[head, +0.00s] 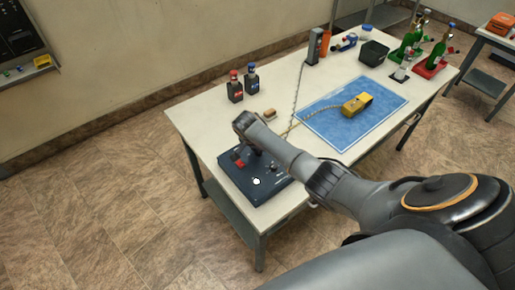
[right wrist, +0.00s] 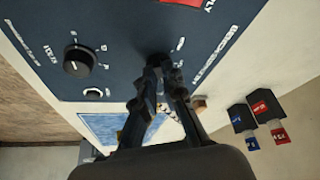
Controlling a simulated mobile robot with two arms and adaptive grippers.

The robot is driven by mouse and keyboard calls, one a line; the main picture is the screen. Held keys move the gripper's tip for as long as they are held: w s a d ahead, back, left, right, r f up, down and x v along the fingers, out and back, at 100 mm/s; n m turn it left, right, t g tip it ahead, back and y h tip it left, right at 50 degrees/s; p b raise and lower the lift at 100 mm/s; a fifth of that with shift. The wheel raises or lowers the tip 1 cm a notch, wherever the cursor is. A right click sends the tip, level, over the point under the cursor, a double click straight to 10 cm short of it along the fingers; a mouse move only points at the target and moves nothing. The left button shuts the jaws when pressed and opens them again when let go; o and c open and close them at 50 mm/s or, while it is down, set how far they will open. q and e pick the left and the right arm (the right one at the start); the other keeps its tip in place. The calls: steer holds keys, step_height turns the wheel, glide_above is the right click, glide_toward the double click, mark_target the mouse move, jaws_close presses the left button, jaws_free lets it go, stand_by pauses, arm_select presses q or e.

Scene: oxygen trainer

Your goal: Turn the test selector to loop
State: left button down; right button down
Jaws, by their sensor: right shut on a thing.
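The dark blue trainer box (head: 238,181) lies on the near left end of the white table, and its panel (right wrist: 118,18) fills the top of the right wrist view. My right gripper (right wrist: 163,72) reaches down to this panel and is shut on a dark selector knob (right wrist: 157,59), which the fingertips mostly hide. White marks stand around this knob; its pointer direction cannot be made out. In the head view my right gripper (head: 254,151) is over the box's far part, largely hidden by my wrist. My left gripper is not in view.
Another black knob (right wrist: 78,61) with a white pointer sits beside the held one.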

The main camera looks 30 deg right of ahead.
steer(key=c, duration=1.4)
jaws_free()
steer(key=shift+c, duration=0.2)
steer(key=v, duration=1.2)
steer(key=shift+f, duration=0.1)
